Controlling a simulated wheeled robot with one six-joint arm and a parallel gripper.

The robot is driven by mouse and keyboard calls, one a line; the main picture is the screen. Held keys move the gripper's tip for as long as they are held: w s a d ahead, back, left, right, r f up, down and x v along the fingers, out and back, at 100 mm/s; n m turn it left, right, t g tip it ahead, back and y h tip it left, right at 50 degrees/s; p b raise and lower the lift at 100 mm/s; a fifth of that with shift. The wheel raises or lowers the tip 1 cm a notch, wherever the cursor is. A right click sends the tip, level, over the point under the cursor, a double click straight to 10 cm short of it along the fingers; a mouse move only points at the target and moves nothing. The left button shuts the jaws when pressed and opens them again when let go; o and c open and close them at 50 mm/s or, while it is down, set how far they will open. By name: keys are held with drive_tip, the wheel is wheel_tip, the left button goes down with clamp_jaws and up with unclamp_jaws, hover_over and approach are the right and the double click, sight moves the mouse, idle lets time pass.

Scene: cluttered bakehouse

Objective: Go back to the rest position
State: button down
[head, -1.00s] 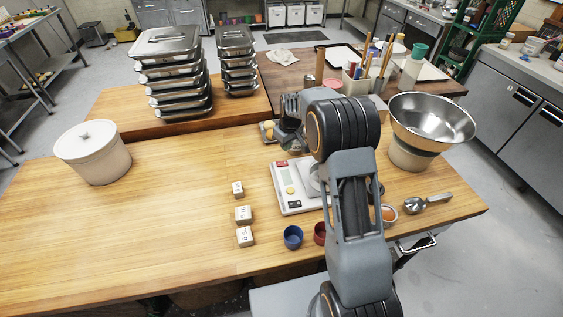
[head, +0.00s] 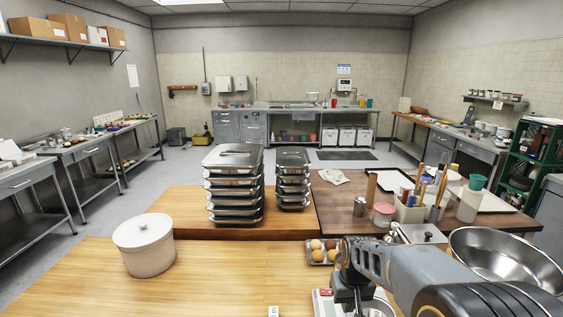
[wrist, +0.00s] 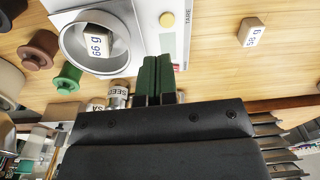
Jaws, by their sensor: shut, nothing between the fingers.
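My gripper (wrist: 157,78) is shut in the wrist view, its two green fingers together with nothing between them. It hangs in front of the white kitchen scale (wrist: 180,20), whose round pan (wrist: 72,45) holds a pale block marked with a gram weight (wrist: 97,42). In the head view my arm comes in from the lower right over the wooden table, and the fingertips cannot be made out there. The scale (head: 322,303) is partly cut off and covered by my arm.
A lidded white crock (head: 144,250) stands left, with stacked metal pans (head: 233,190) behind. An egg tray (head: 321,262) and large steel bowl (head: 500,255) are near my arm. Another weight block (wrist: 252,32) lies beside the scale. The table's left front is clear.

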drive_tip(key=s+r+t, duration=0.2)
drive_tip(key=s+r, duration=0.2)
drive_tip(key=s, duration=0.3)
drive_tip(key=s+r+m+t, duration=0.1)
drive_tip(key=s+r+t, duration=0.1)
drive_tip(key=s+r, duration=0.3)
drive_tip(key=shift+s+a, duration=0.15)
drive_tip(key=shift+s, duration=0.75)
